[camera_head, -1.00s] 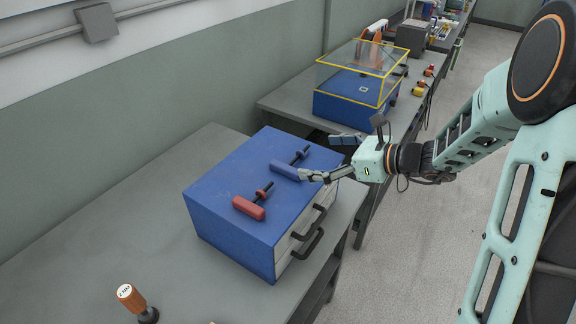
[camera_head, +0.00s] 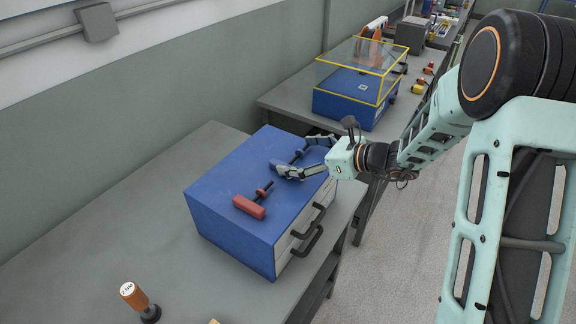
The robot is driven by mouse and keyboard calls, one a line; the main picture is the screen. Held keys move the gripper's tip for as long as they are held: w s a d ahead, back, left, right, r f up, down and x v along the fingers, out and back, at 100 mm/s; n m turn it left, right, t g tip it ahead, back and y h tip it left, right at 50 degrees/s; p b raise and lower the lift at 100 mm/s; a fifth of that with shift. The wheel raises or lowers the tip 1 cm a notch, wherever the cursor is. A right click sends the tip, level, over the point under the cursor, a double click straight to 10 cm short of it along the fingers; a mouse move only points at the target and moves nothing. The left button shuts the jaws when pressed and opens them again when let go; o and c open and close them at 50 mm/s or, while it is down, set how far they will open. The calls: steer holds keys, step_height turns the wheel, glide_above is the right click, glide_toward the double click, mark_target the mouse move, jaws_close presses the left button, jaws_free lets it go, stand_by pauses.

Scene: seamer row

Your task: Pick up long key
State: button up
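Two T-shaped keys lie on top of a blue drawer box (camera_head: 225,190). One has a blue handle (camera_head: 275,164) and a dark shaft with a collar (camera_head: 298,154). The other has a red handle (camera_head: 249,207) and a dark shaft (camera_head: 265,190). I cannot tell for sure which is the long one. My gripper (camera_head: 292,155) is open above the box's right side, its fingers spread on either side of the blue key's shaft. The near finger partly hides the blue handle. I cannot tell whether the fingers touch the key.
The box stands on a grey bench (camera_head: 120,215), with dark drawer handles (camera_head: 308,240) on its right face. An orange-handled tool (camera_head: 133,296) stands at the front. A clear yellow-edged case (camera_head: 360,60) on a blue base stands on the bench behind. The bench left of the box is clear.

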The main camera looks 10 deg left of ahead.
steer(key=c, duration=0.3)
steer(key=shift+r, duration=0.1)
